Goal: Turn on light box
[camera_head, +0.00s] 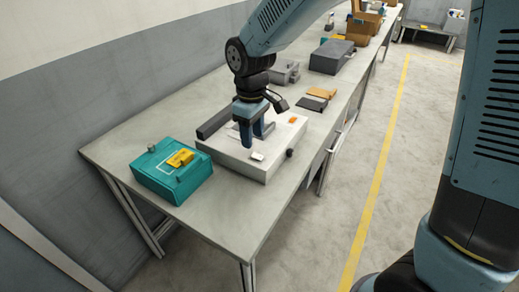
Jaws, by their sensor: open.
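The light box (228,156) is a flat pale box on the workbench, near the bench's near end. Its top carries a small white piece (257,156), a small orange piece (293,120) and a dark bar along the back left edge. A dark round knob (289,153) sticks out at its right front side. I cannot tell whether the box is lit. My gripper (254,141) points down over the middle of the box with its two blue fingers apart and nothing between them. The fingertips look close behind the white piece; whether they touch the box is unclear.
A teal box (170,172) with a yellow label stands left of the light box on the long workbench (240,211). Farther back lie dark and tan flat items (318,94), a grey case (331,56) and cardboard boxes (363,26). The floor right of the bench is clear.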

